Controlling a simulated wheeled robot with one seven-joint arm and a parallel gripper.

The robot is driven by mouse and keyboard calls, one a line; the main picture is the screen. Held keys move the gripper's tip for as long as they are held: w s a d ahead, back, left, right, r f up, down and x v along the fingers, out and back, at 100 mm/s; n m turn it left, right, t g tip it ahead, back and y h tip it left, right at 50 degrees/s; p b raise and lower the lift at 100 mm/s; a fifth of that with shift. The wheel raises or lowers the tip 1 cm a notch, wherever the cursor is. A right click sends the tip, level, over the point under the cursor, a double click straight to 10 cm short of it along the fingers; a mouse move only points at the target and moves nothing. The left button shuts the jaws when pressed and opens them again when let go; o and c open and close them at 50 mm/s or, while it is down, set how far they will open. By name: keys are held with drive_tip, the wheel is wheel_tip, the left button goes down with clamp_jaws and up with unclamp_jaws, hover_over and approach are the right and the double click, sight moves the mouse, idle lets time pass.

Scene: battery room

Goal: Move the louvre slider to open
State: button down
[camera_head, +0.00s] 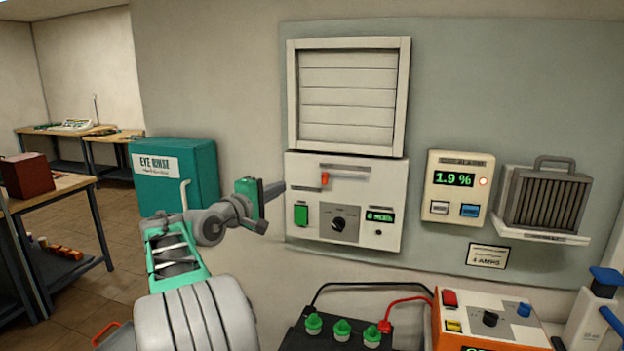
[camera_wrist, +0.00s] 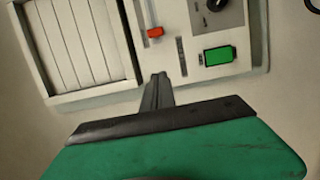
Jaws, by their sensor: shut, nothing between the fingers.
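The louvre slider is a small red-orange knob (camera_head: 324,178) in a horizontal slot near the top left of the white control panel (camera_head: 300,248). The knob also shows in the wrist view (camera_wrist: 155,32). The louvre (camera_head: 346,95) above the panel has its slats lying flat and closed. My gripper (camera_head: 273,189) is shut and empty, just left of the panel's left edge and at about the knob's height. In the wrist view its fingertips (camera_wrist: 158,80) point toward the panel, apart from the knob.
The panel also bears a green button (camera_head: 301,215), a black dial (camera_head: 339,224) and a small display (camera_head: 380,217). A meter reading 1.9 % (camera_head: 453,187) hangs to the right. A battery (camera_head: 300,338) with red and black cables stands below. A teal eye rinse box (camera_head: 205,165) is at left.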

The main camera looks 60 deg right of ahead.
sight(326, 177)
drive_tip(key=d+p, duration=0.1)
drive_tip(key=d, duration=0.2)
drive_tip(key=d+p, duration=0.1)
drive_tip(key=d, duration=0.3)
drive_tip(key=s+d+p, duration=0.1)
drive_tip(key=d+p, duration=0.1)
drive_tip(key=d, duration=0.1)
drive_tip(key=shift+d+r, duration=0.15)
drive_tip(key=shift+d, duration=0.05)
drive_tip(key=s, duration=0.3)
drive_tip(key=shift+d+p, duration=0.1)
drive_tip(key=shift+p, duration=0.3)
drive_tip(key=shift+s+f, duration=0.25)
drive_tip(key=shift+s, duration=0.1)
drive_tip(key=shift+s, duration=0.15)
